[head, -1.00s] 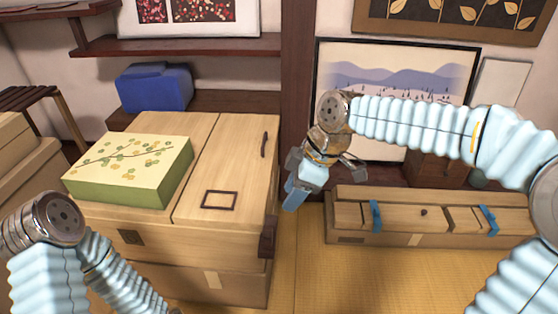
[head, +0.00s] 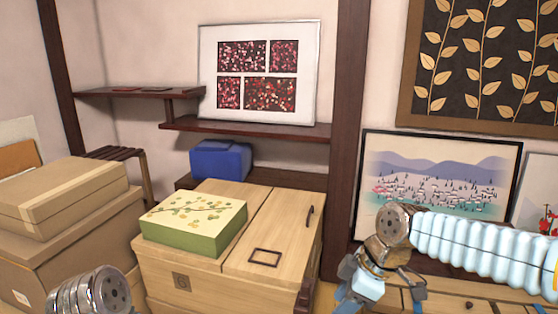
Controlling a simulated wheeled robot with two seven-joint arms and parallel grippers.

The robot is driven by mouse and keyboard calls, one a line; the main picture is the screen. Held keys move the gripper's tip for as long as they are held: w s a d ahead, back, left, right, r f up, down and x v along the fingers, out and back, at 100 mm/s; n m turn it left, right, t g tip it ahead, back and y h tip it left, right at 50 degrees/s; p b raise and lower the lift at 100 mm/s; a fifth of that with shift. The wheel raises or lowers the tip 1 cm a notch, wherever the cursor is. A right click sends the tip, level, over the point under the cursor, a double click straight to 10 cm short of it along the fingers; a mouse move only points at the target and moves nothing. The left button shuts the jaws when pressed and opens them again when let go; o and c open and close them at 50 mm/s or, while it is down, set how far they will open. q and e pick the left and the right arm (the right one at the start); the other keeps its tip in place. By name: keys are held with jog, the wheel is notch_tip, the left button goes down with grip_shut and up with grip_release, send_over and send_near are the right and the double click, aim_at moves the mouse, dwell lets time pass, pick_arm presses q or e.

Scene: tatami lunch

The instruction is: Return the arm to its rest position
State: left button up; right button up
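My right arm reaches in from the right in the head view, in a pale blue ribbed sleeve. Its gripper (head: 357,291) hangs low, to the right of the wooden chest, with its fingertips near or past the bottom edge. I see nothing held in it, but whether its fingers are open or shut is unclear. Of my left arm only a metal joint shows at the bottom left; the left gripper is out of the picture.
A wooden chest (head: 274,234) bears a green patterned box (head: 195,222). A blue bundle (head: 220,160) lies behind it. Cardboard boxes (head: 65,195) stand at the left. A low wooden box (head: 455,302) lies under my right arm. Framed pictures hang or lean at the wall.

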jog(key=a+f+m+y, duration=0.15)
jog(key=f+m, duration=0.25)
jog(key=f, duration=0.8)
jog(key=a+f+m, duration=0.2)
jog(key=f+m, duration=0.2)
jog(key=f, duration=0.7)
jog(key=s+d+f+m+h, duration=0.1)
jog(key=s+f+m, duration=0.7)
jog(key=s+f, duration=0.5)
notch_tip(320, 180, down, 4)
jog(key=shift+d+f+g, duration=0.1)
jog(key=shift+d+g, duration=0.2)
jog(key=shift+d, duration=0.05)
jog(key=shift+m+h, duration=0.25)
jog(key=shift+m, duration=0.05)
